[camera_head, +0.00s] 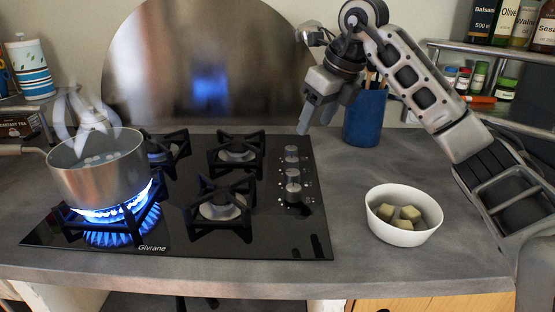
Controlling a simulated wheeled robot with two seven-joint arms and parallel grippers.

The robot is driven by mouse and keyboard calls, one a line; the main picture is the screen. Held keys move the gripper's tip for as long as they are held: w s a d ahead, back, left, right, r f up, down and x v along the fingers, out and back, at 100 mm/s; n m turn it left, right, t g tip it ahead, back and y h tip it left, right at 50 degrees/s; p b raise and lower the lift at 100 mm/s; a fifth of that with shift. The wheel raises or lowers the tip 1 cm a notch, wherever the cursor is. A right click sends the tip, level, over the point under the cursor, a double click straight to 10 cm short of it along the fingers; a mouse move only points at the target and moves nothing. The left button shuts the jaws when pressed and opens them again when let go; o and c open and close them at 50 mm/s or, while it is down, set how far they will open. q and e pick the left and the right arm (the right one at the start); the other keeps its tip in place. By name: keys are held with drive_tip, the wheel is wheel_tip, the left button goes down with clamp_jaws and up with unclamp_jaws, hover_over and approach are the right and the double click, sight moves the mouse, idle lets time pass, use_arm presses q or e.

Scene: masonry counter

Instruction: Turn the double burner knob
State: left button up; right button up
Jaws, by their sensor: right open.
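The black gas hob (170,246) lies on the counter. A short column of metal knobs runs along its right side: a back knob (291,153), a middle knob (292,173) and a front knob (293,192). I cannot tell from their look which one is the double burner knob. The front left burner (110,236) burns with blue flames under a steel pot (100,175). My right gripper (318,113) is open and empty, above and behind the knobs, fingers pointing down. It is apart from them. My left gripper is out of view.
A blue utensil holder (365,120) stands behind, near my right gripper. A metal shelf (490,48) with bottles is at back right. Whitish steam (88,113) rises over the pot.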

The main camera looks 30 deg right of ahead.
approach(293, 172)
drive_tip(key=x, duration=0.8)
drive_tip(key=shift+f, duration=0.15)
drive_tip(key=shift+w+f, duration=0.2)
drive_tip(key=shift+f, duration=0.3)
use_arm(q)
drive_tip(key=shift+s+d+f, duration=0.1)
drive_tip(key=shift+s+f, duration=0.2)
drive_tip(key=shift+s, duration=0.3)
